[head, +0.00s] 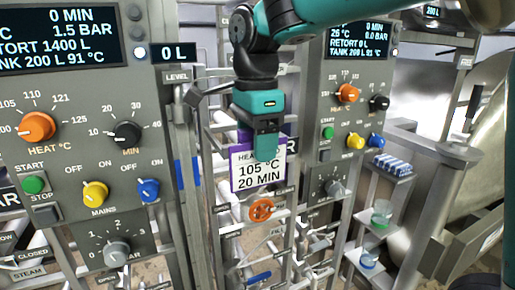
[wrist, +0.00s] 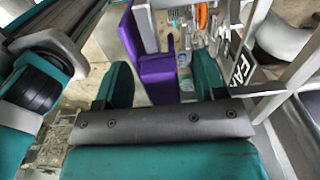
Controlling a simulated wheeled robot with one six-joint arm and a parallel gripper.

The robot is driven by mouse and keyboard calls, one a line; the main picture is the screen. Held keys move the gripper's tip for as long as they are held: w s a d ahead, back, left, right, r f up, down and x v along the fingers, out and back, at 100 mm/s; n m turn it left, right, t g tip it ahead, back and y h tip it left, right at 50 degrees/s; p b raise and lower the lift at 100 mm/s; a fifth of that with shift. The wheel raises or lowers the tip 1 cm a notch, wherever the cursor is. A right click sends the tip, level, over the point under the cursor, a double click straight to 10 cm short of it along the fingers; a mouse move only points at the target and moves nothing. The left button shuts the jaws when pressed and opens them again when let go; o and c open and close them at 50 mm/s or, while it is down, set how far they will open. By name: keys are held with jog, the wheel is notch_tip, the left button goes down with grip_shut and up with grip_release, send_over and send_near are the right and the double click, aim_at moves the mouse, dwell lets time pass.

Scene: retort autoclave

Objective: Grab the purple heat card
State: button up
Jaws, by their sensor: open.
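The purple heat card (head: 236,177) has a white face reading "105 °C 20 MIN". It stands upright in the middle of the head view, in front of the pipes between the two control panels. My gripper (head: 266,140) points down at the card's top edge and covers part of its "HEAT" heading. In the wrist view the purple card (wrist: 157,68) shows from behind or above, in the gap between the two spread fingers (wrist: 165,82). The jaws are open. I cannot tell whether either finger touches the card.
A left control panel (head: 75,180) and a right control panel (head: 318,95) with knobs flank the card. An orange valve wheel (head: 262,210) sits just below it. Pipes and rails crowd behind. A shelf with small glass vessels (head: 381,213) and a steel vessel (head: 485,130) stand right.

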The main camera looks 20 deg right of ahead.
jog(key=c, duration=1)
jog(key=shift+r, duration=0.1)
